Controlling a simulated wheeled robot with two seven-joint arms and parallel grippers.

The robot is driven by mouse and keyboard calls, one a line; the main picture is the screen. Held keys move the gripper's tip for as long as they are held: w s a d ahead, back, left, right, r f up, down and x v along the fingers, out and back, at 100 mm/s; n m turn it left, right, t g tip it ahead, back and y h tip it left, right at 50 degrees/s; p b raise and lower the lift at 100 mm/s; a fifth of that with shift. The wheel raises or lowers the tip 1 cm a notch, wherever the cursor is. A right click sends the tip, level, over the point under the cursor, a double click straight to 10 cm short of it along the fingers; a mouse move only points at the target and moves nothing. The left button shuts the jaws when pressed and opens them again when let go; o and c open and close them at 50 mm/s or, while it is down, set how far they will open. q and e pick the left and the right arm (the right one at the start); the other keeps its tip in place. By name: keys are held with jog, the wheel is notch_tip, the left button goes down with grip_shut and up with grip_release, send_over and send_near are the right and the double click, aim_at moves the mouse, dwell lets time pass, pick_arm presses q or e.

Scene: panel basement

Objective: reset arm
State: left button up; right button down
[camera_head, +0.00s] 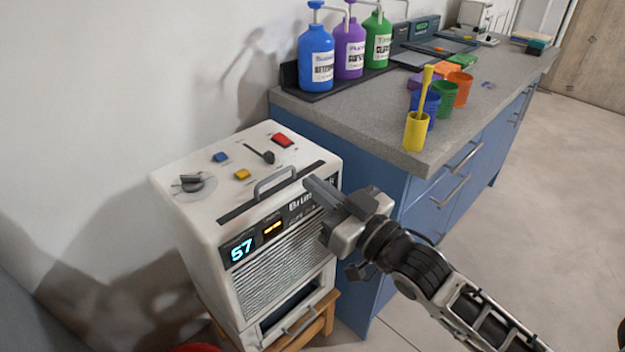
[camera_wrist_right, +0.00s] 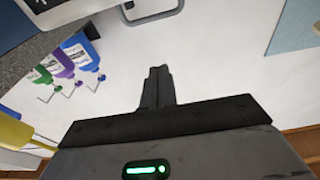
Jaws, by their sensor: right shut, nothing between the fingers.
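My right gripper (camera_head: 322,192) is shut and empty in the head view. It is over the front right part of a white machine (camera_head: 205,235), close to the machine's grey top handle (camera_head: 275,182); I cannot tell whether it touches. In the right wrist view its closed fingers (camera_wrist_right: 157,88) point up the picture, with nothing between them. My right arm comes in from the lower right. My left gripper is not in view.
The machine stands on a wooden stand (camera_head: 322,315) beside a blue cabinet with a grey counter (camera_head: 400,120). A yellow cup (camera_head: 417,133), other coloured cups and three pump bottles (camera_head: 317,58) stand on the counter. The floor (camera_head: 560,210) at the right is clear.

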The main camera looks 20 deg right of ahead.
pick_arm(q)
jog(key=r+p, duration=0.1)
jog(key=p, duration=0.2)
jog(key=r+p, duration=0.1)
jog(key=p, duration=0.1)
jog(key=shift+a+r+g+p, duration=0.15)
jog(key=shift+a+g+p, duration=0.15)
jog(key=shift+p, duration=0.1)
pick_arm(e)
jog(key=s+a+f+g+h, duration=0.1)
jog(key=s+a+f+g, duration=0.1)
jog(key=s+f+g, duration=0.2)
jog(key=s+a+f+m+g+h, duration=0.1)
jog(key=s+a+f+g+h, duration=0.1)
jog(key=s+f, duration=0.8)
jog(key=shift+a+f+m+g, duration=0.3)
jog(key=shift+a+f+g, duration=0.55)
jog(key=shift+g, duration=0.05)
